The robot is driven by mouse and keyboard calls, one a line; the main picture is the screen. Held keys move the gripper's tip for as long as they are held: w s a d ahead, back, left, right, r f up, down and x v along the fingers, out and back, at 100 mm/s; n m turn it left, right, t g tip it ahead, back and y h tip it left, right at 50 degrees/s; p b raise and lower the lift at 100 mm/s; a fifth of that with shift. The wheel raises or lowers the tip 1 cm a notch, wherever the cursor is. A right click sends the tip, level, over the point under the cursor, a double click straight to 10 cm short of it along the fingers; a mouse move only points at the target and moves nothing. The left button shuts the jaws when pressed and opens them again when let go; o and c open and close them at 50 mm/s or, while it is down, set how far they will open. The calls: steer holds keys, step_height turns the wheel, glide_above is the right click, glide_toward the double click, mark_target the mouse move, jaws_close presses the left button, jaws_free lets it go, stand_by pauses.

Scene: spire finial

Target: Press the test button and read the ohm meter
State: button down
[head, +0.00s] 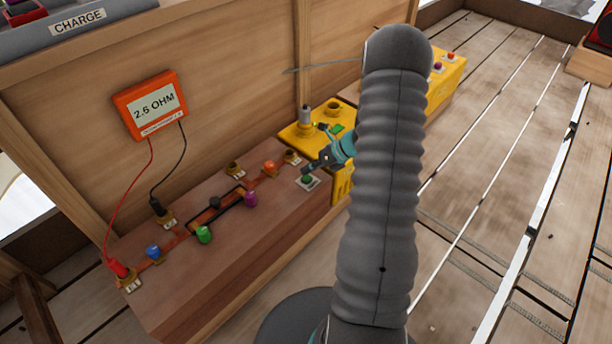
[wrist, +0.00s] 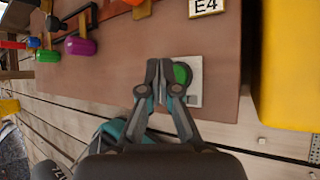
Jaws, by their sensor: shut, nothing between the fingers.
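The ohm meter (head: 151,104) is an orange box on the wooden wall, and its screen reads 2.6 OHM. A red lead and a black lead run from it down to the bench. The green test button (head: 307,180) sits on a pale square plate at the bench's right end. In the wrist view the green button (wrist: 181,74) shows partly behind my fingers. My gripper (wrist: 159,84) is shut and empty, its fingertips over the left part of the button plate. In the head view my gripper (head: 312,170) is right at the button. I cannot tell whether the fingertips touch it.
The brown bench (head: 210,290) carries blue, green, purple and orange knobs and several sockets. A yellow box (head: 300,135) stands just beyond its right end, and it also shows in the wrist view (wrist: 290,70). An E4 label (wrist: 206,5) lies near the button. Plank floor is open at right.

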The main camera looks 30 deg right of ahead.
mark_target(308, 178)
steer(key=shift+r, duration=0.1)
step_height(308, 178, up, 5)
steer(key=p, duration=0.4)
stand_by(0.4)
stand_by(0.8)
steer(key=shift+n, duration=0.7)
steer(key=s+n, duration=0.2)
steer(key=s+a+f+n+g, duration=0.1)
steer(key=s+n, duration=0.1)
steer(key=s+n+g, duration=0.1)
steer(key=n, duration=0.1)
steer(key=shift+s+a+f, duration=0.15)
steer(key=shift+s+a, duration=0.25)
steer(key=s+a+r+n+h, duration=0.2)
steer(key=s+a+r+n, duration=0.3)
steer(key=r, duration=0.6)
steer(key=s+a+r+n+t+h, duration=0.1)
steer(key=s+a+r+n+h, duration=0.2)
steer(key=s+r+n, duration=0.6)
steer(key=s+a+r+n+t+h, duration=0.1)
steer(key=s+a+r+n+h, duration=0.1)
steer(key=s+a+r+n, duration=0.5)
step_height(308, 178, up, 6)
steer(key=s+n, duration=0.1)
steer(key=n, duration=0.4)
steer(key=shift+a+f+h, duration=0.15)
steer(key=shift+a+h, duration=0.15)
